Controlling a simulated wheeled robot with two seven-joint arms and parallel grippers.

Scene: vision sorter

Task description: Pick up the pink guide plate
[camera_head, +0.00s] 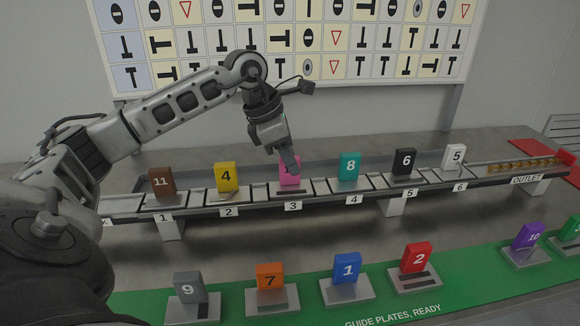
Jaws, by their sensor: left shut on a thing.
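The pink guide plate (289,178) stands upright on the rail at the slot labelled 3. My left gripper (291,165) reaches down from above and is shut on the pink plate. Its fingers cover most of the plate's number. The plate seems to be at rail height; I cannot tell whether it is lifted. My right gripper does not show.
On the rail, a yellow plate (226,177) stands left and a teal plate (349,166) right of the pink one. Brown, black and white plates stand further along. In front, a green mat (330,306) holds several plates on grey bases. A symbol chart (290,40) hangs behind.

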